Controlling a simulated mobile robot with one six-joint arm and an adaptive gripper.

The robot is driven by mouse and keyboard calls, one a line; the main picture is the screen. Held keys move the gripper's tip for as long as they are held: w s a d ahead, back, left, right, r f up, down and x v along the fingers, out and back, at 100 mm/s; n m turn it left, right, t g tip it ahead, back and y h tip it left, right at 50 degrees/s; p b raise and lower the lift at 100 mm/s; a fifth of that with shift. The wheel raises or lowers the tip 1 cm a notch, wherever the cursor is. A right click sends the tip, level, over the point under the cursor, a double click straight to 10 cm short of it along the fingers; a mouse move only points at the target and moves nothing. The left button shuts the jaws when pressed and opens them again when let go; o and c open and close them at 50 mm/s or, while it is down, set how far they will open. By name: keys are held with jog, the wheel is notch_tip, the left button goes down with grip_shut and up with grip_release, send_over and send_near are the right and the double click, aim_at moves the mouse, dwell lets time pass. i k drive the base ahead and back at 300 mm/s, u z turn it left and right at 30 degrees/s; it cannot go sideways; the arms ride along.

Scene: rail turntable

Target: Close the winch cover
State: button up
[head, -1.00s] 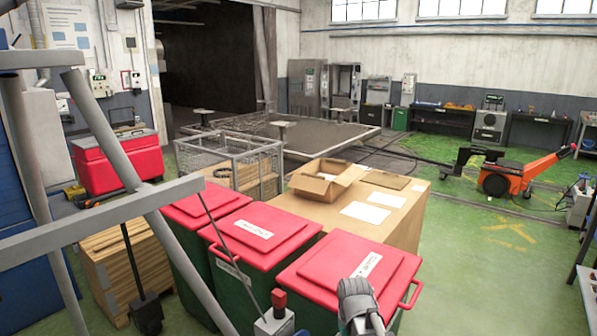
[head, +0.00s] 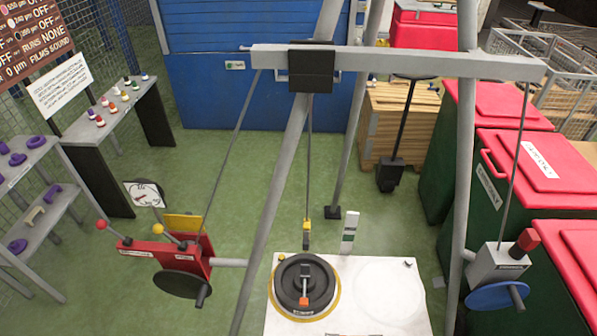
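A red winch (head: 160,254) with a black crank wheel (head: 182,284) is mounted on the left leg of a grey frame. A yellow panel (head: 183,222) stands raised behind its top, and I cannot tell for sure that this is the winch cover. A red lever and a yellow knob stick up from this winch. A second, grey winch (head: 497,262) with a blue wheel (head: 497,296) and a red cap (head: 526,240) is on the right leg. My gripper is not in this view.
A grey beam (head: 400,60) crosses the frame, with cables running down. A hook (head: 306,236) hangs above a black round weight (head: 304,285) on a white base plate (head: 350,268). Shelves (head: 40,215) stand left, red-lidded bins (head: 510,160) right. Green floor is clear left of the plate.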

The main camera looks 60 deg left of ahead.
aim_at(187, 222)
jog(key=u, duration=3.9)
jog(key=i, duration=0.55)
jog(key=u, duration=0.3)
